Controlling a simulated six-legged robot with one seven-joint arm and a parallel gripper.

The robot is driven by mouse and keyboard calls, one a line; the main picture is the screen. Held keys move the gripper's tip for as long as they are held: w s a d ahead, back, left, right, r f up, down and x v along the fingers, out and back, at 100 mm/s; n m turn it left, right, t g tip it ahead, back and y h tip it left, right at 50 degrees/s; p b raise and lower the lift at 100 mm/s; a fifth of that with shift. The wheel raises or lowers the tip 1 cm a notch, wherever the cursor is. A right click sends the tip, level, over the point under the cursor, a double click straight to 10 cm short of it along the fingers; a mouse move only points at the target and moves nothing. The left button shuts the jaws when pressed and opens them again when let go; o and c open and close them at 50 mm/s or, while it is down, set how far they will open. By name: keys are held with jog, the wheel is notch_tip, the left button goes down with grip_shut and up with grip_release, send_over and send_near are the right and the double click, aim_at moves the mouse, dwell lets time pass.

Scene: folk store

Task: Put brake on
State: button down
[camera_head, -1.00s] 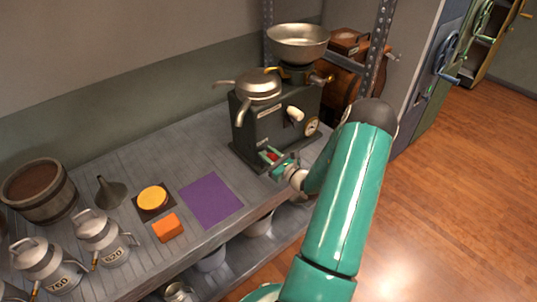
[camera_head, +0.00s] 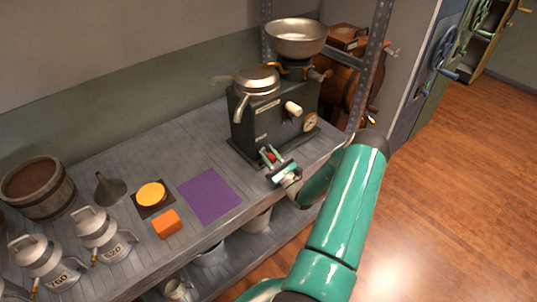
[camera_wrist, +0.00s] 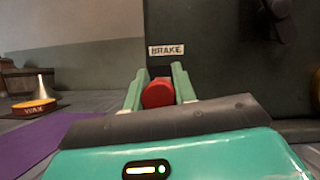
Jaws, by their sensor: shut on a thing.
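A dark green-grey machine (camera_head: 262,131) stands on the grey shelf, with a metal pan on its left top and a large metal bowl on its right top. In the wrist view a label reading BRAKE (camera_wrist: 166,50) sits on the machine's face (camera_wrist: 220,60). Just below the label is a red knob (camera_wrist: 158,93), the brake. My gripper (camera_head: 270,157) is low at the machine's front, its green fingers on both sides of the red knob and shut on it. In the wrist view my gripper (camera_wrist: 158,90) hides the knob's lower part.
A white handle (camera_head: 293,109) and a round dial (camera_head: 309,122) are on the machine's front. A purple mat (camera_head: 209,195), an orange block (camera_head: 166,223) and a yellow round thing (camera_head: 151,194) lie to the left. Metal cans (camera_head: 103,236) and a wooden bucket (camera_head: 38,188) stand farther left.

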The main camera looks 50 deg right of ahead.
jog(key=c, duration=1.1)
grip_release()
jog(key=shift+c, duration=0.2)
jog(key=shift+s+f, duration=0.15)
jog(key=shift+s, duration=0.1)
jog(key=s, duration=1.2)
jog(key=shift+s+a+f, duration=0.15)
jog(key=shift+s+a, duration=0.1)
jog(key=shift+s, duration=0.05)
